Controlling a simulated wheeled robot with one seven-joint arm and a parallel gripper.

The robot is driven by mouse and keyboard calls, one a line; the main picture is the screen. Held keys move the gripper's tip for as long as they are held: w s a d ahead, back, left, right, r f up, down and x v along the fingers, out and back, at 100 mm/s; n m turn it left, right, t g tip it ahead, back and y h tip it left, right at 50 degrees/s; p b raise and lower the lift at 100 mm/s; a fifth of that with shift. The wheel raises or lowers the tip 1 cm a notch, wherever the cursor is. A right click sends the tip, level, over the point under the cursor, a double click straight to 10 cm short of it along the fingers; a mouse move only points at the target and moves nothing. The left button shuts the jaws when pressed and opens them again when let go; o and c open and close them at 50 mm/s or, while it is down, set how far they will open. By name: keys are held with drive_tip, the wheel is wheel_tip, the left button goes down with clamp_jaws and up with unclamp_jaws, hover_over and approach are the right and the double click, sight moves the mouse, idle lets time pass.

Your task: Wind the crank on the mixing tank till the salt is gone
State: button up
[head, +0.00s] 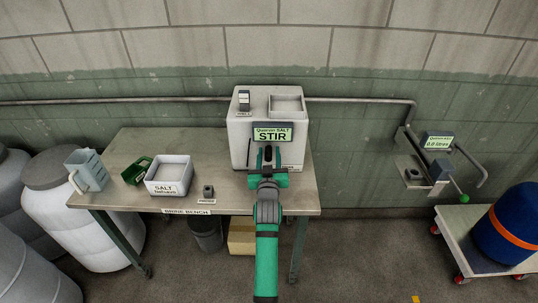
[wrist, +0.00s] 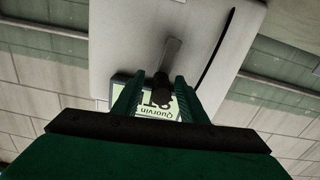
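The mixing tank (head: 241,152) is a white box at the back right of the bench. Its green display (head: 272,133) reads "Quorvin SALT" and "STIR". My gripper (head: 267,155) is in front of the tank, just below the display, and hides the crank in the head view. In the wrist view, the crank (wrist: 172,52) has a grey arm ending in a dark knob (wrist: 161,88). The knob lies between my green fingers (wrist: 158,92), with display showing in the gaps beside it, so they look open. The salt inside the tank cannot be seen.
On the bench (head: 125,160) are a salt tub (head: 168,188), a green scoop (head: 137,169), a grey-blue jug (head: 88,170) and a small dark part (head: 208,191). White barrels (head: 70,205) stand at left. A wall tap unit (head: 440,170) and a cart with a blue drum (head: 510,230) are at right.

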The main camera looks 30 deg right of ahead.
drive_tip(key=v, duration=1)
drive_tip(key=shift+s+a, duration=0.2)
drive_tip(key=shift+s, duration=0.15)
drive_tip(key=s+a+f+n+t+y, duration=0.1)
drive_tip(key=s+a+f+n+y, duration=0.15)
drive_tip(key=s+a+f, duration=0.6)
drive_tip(key=s+a+f+n+y, duration=0.25)
drive_tip(key=s+a+f, duration=0.35)
drive_tip(key=s+a, duration=0.45)
drive_tip(key=s+a+r+y, duration=0.1)
drive_tip(key=s+a+y, duration=0.1)
drive_tip(key=s+a, duration=0.4)
drive_tip(key=s+a+r+y, duration=0.2)
drive_tip(key=s+a, duration=0.5)
drive_tip(key=s, duration=1)
drive_tip(key=shift+s+a+r+g+y, duration=0.2)
drive_tip(key=shift+a+r+g+y, duration=0.1)
drive_tip(key=shift+g, duration=0.1)
drive_tip(key=shift+c, duration=1)
